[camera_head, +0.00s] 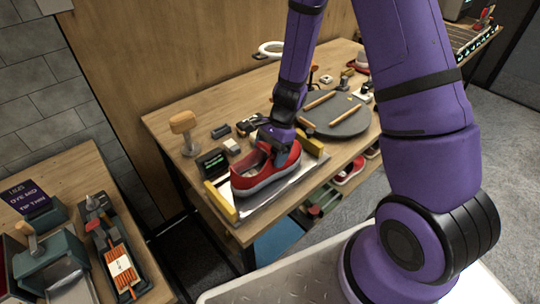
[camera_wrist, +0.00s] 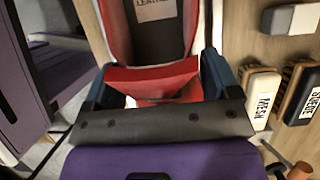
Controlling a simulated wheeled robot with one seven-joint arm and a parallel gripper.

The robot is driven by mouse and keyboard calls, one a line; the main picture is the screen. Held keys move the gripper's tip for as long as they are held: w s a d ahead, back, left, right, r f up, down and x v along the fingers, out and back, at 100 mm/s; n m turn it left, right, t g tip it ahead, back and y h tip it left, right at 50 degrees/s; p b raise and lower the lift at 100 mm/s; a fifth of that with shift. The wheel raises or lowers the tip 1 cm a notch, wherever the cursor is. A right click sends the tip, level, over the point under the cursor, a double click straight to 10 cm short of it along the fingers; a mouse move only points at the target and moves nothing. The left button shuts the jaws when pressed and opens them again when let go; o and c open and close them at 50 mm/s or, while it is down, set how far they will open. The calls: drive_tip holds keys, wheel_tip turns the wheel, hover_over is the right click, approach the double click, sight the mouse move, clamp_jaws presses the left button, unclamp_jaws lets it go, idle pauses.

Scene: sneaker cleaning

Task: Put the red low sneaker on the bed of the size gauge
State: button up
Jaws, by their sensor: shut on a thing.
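The red low sneaker (camera_head: 283,168) has a pale sole and sits over the metal bed of the size gauge (camera_head: 284,197), which has yellow end pieces. I cannot tell whether its sole touches the bed. The sneaker hides much of the bed.
Behind are a wooden-knobbed tool (camera_head: 184,124) and small blocks. A round dark disc (camera_head: 345,126) bearing wooden rods lies to the right.

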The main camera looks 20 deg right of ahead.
drive_tip(key=shift+f, duration=0.8)
drive_tip(key=o, duration=1)
